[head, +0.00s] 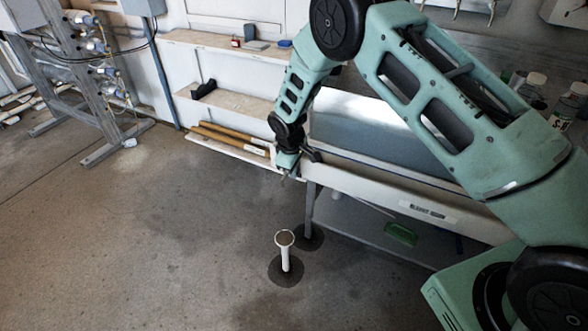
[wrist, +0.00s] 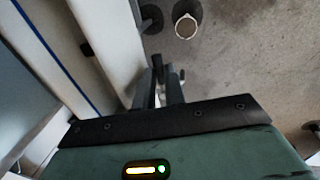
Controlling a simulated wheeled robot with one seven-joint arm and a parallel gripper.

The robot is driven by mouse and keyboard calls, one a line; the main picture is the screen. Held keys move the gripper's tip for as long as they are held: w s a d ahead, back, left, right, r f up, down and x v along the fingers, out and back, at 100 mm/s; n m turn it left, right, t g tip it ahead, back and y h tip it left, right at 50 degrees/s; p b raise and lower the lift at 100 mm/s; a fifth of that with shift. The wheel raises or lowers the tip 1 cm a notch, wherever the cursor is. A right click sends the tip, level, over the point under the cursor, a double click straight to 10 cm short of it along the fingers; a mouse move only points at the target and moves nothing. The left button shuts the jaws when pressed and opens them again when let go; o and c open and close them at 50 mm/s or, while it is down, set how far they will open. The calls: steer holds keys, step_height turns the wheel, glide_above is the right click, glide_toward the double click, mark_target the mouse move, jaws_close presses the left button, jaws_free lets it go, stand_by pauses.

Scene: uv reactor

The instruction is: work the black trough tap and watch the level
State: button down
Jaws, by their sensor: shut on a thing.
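The pale trough (head: 400,195) runs from the middle to the right, with a small label on its front wall; its wall also shows at the left of the wrist view (wrist: 112,40). My gripper (head: 289,174) is at the trough's left end. In the wrist view its dark fingers (wrist: 160,82) are close together around a small black piece (wrist: 157,64), which looks like the tap handle. The tap is mostly hidden by my gripper in the head view. My arm covers part of the trough, and I cannot read a water level.
A white standpipe (head: 285,255) rises from a dark patch on the floor below my gripper; its round top shows in the wrist view (wrist: 186,27). Shelves (head: 240,104) line the wall behind. A green object (head: 401,234) lies under the trough. The floor to the left is open.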

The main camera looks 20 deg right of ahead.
steer(key=c, duration=1.5)
jaws_free()
steer(key=a+m+g+b, duration=0.3)
steer(key=a+m+b, duration=0.15)
steer(key=m, duration=1.15)
steer(key=shift+w+a+r+p, duration=0.2)
steer(key=shift+a+r, duration=0.4)
steer(key=shift+r, duration=2.25)
steer(key=shift+w+a+r+p, duration=0.25)
steer(key=shift+a+r, duration=0.35)
steer(key=shift+r, duration=2.3)
steer(key=shift+w+a+r+p, duration=0.2)
steer(key=shift+a+r, duration=0.4)
steer(key=shift+r, duration=2.25)
